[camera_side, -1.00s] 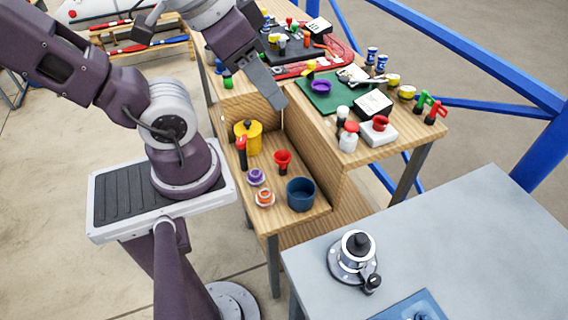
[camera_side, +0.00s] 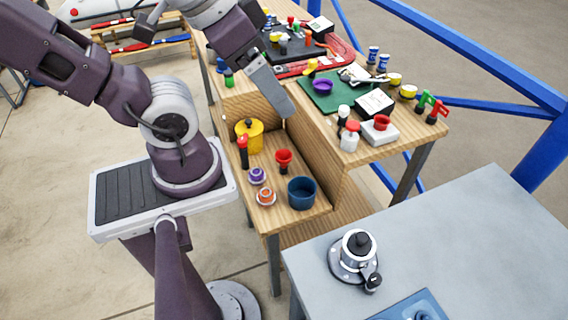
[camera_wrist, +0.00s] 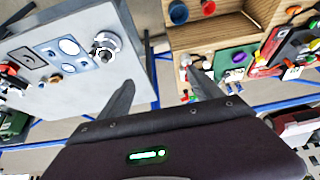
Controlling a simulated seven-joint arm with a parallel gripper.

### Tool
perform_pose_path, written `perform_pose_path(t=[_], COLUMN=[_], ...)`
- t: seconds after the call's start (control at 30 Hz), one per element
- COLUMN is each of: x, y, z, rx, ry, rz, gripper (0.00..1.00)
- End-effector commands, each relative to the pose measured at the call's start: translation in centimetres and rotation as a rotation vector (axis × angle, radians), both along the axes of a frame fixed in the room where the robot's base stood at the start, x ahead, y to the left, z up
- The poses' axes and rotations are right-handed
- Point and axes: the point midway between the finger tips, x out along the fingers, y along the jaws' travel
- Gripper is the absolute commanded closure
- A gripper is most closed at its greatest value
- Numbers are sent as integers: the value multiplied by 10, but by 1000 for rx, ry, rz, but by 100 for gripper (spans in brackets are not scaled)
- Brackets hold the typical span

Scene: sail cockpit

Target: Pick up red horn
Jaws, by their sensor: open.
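A red funnel-shaped horn (camera_side: 284,157) with a black stem stands upright on the low wooden shelf, in the side view. In the wrist view a small red shape (camera_wrist: 208,7) beside the blue cup, at the top edge, appears to be the same horn. Another red horn-like cup (camera_side: 381,122) sits on a white box on the upper bench. My gripper (camera_side: 287,110) is in the air above the step between shelf and bench, up and apart from the shelf horn. In the wrist view its fingers (camera_wrist: 162,92) are wide apart, with nothing between them.
Around the shelf horn stand a blue cup (camera_side: 301,193), a yellow pot (camera_side: 250,135), a red-handled item (camera_side: 242,152), and purple and orange rings. A wooden wall (camera_side: 309,150) rises behind them. The upper bench is crowded.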

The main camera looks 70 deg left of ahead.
Motion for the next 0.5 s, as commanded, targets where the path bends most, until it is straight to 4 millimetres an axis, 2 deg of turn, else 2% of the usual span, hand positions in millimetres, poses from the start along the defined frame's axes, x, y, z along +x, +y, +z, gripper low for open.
perform_pose_path(t=[0.23, 0.33, 0.43, 0.5], x=[0, 2, 5, 8], y=[0, 8, 35, 61], z=[0, -10, -35, -54], rx=[1, 45, 184, 321], ry=[1, 70, 262, 430], rz=[0, -4, -28, -64], gripper=[26, 26, 26, 26])
